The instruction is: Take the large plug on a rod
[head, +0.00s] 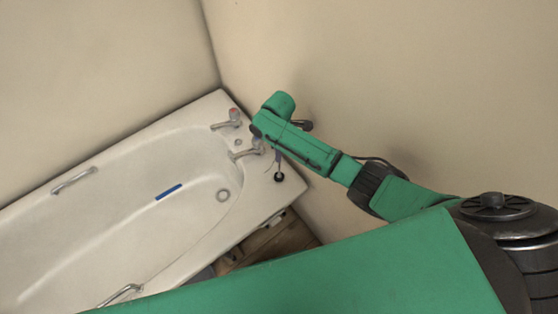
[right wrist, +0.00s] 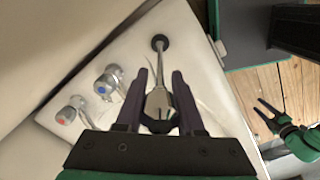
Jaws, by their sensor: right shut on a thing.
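The large plug on a rod shows in the head view as a dark round end (head: 278,177) over the corner of the bath. In the right wrist view its black disc (right wrist: 160,42) is at the top, and its pale rod runs back between the fingers. My right gripper (head: 277,156) is shut on the rod; its two dark fingers (right wrist: 161,80) lie on either side of it. I cannot tell whether the disc touches the bath rim. My left gripper (right wrist: 263,111) shows at the right of the right wrist view, open and empty.
The white bath (head: 150,262) has two taps (head: 228,120) (head: 244,150) close to my right gripper, a drain (head: 223,195), side handles and a blue bar (head: 168,191) inside. Beige walls stand behind. Wooden floor (head: 270,240) shows beside the bath.

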